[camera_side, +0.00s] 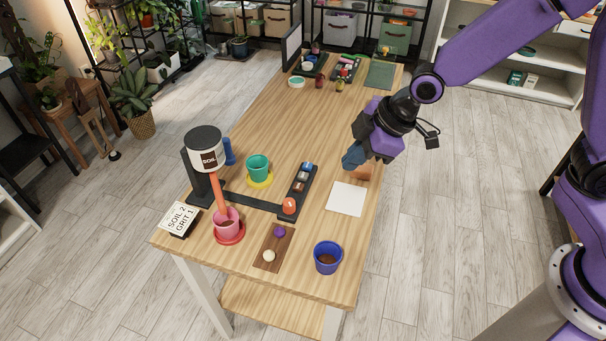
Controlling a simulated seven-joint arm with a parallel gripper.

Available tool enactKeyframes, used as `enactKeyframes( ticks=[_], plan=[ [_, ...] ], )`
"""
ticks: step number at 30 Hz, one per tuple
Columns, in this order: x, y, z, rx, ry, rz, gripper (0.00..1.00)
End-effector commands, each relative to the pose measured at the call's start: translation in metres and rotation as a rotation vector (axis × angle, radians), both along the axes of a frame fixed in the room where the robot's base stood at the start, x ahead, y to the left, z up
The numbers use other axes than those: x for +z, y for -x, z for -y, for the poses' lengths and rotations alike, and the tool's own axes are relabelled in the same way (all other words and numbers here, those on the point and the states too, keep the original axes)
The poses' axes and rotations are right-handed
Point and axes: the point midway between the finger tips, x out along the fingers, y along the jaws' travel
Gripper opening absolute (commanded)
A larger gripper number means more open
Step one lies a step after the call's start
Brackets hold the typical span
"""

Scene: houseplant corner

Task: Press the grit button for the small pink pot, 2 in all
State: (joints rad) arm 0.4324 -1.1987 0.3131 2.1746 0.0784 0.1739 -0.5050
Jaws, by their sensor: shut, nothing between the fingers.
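The small pink pot (226,226) stands on a red saucer (241,238), with dark material inside. An orange chute (216,192) runs down to it from a white hopper (206,158) labelled SOIL. A dark button panel (293,192) lies to the right, with an orange-red button (289,205) at its near end and several others behind; their labels are too small to read. A card (180,218) reads "SOIL 2 GRIT 1".
A green pot (258,168) on a yellow saucer (260,182) stands behind the panel's left side. The table's middle is clear.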

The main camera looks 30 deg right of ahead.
Motion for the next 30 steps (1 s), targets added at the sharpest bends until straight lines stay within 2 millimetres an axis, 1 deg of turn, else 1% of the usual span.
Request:
enactKeyframes(
  ticks=[1, 3, 9, 12, 15, 18, 21, 30],
  plan=[
    [-0.008, -0.017, -0.005, -0.002, -0.005, 0.026, 0.0],
    [-0.016, -0.04, -0.011, -0.001, -0.014, 0.072, 0.0],
    [-0.041, -0.102, -0.02, -0.005, -0.023, 0.21, 0.0],
    [-0.052, -0.128, -0.02, -0.009, -0.019, 0.273, 0.0],
    [-0.061, -0.147, -0.018, -0.013, -0.012, 0.325, 0.0],
    [-0.067, -0.159, -0.016, -0.016, -0.006, 0.36, 0.0],
    [-0.07, -0.166, -0.015, -0.017, -0.001, 0.382, 0.0],
    [-0.07, -0.169, -0.013, -0.018, 0.001, 0.391, 0.0]
  ],
)
